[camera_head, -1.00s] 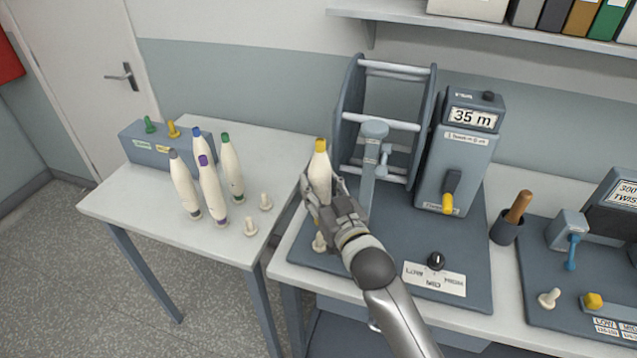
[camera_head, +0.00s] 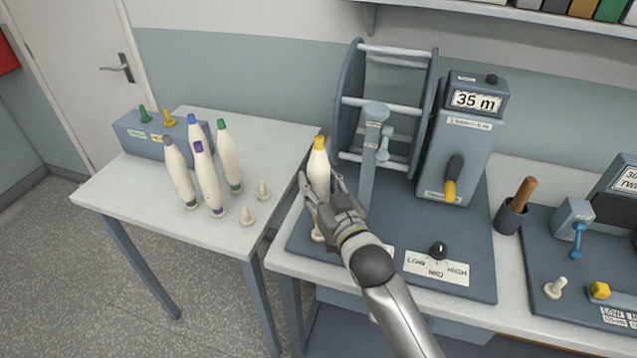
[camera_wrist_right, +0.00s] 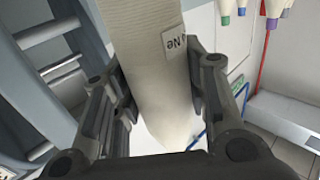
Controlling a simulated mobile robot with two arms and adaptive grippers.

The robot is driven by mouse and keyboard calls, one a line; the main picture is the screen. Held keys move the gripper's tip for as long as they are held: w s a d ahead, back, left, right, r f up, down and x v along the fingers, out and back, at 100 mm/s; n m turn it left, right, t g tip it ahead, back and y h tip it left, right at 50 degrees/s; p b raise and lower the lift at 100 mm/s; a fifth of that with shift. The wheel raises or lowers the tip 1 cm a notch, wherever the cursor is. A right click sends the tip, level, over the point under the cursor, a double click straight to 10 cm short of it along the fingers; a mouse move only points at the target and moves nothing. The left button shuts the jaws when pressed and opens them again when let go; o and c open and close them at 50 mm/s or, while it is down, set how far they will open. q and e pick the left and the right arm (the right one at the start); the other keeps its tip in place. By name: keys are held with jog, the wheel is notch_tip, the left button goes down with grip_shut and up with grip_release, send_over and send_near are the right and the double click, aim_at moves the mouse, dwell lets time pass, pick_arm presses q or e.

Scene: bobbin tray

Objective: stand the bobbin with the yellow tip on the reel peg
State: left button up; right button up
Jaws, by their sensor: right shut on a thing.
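The bobbin with the yellow tip (camera_head: 319,166) is upright in the head view, at the left end of the reel's base plate. My right gripper (camera_head: 323,194) is shut around its body. In the right wrist view the pale bobbin (camera_wrist_right: 150,60), with a small label, fills the space between the fingers (camera_wrist_right: 155,85). A small cream part (camera_head: 317,235) shows just below the gripper, at the reel peg's place. The gripper hides the bobbin's lower end, so I cannot tell whether it is seated, touching or still above the peg. My left gripper is out of view.
The reel frame (camera_head: 350,110) and the 35 m counter (camera_head: 455,150) stand right of the bobbin. A gap separates the two tables.

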jog(key=shift+f, duration=0.15)
jog(key=shift+f+b, duration=1.85)
jog(key=shift+f, duration=0.8)
jog(key=o, duration=1.1)
jog(key=shift+o, duration=0.2)
jog(key=v, duration=1.2)
